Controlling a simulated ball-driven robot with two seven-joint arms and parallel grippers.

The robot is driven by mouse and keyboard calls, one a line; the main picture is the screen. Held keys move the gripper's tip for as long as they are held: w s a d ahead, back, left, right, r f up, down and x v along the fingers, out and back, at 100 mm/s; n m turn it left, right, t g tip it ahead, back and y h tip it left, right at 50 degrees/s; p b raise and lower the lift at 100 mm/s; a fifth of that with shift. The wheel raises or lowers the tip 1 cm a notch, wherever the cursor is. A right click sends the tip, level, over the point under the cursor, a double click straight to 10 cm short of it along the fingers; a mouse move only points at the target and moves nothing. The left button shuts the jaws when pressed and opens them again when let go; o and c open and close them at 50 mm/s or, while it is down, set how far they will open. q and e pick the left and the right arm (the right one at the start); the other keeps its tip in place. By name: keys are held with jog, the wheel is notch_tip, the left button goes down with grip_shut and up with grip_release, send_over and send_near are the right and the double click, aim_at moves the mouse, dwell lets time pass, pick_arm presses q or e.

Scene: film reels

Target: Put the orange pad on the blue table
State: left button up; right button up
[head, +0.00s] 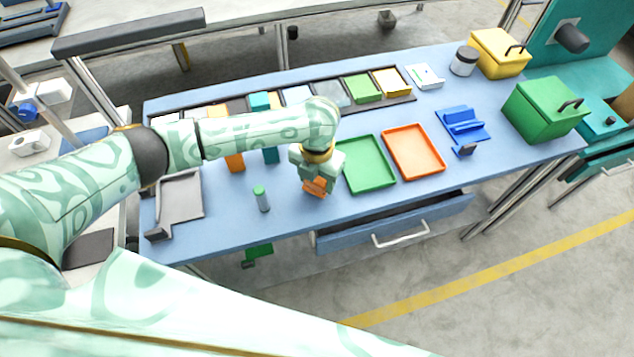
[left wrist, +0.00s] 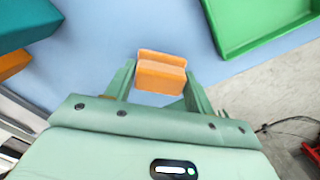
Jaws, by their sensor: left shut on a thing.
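My left gripper (head: 317,178) is shut on the orange pad (head: 316,187), and the pad shows just below the fingers. In the left wrist view the orange pad (left wrist: 161,73) sits between the two fingers, with the blue table surface behind it. The blue table (head: 285,212) stretches across the head view, and the pad is over its front part, left of the green tray. I cannot tell whether the pad touches the tabletop. My right gripper is not in view.
A green tray (head: 392,182) and an orange tray (head: 441,172) lie right of the gripper. A green-capped cylinder (head: 262,200) stands to its left, near a grey tray (head: 201,212). An orange block (head: 236,163) stands farther back. The front strip of tabletop is mostly clear.

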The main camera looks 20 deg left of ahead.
pick_arm(q)
jog(key=shift+f, duration=0.75)
jog(key=shift+f, duration=0.1)
jog(key=o, duration=1.1)
jog(key=shift+c, duration=0.2)
notch_tip(320, 180, up, 12)
jog(key=p, duration=0.4)
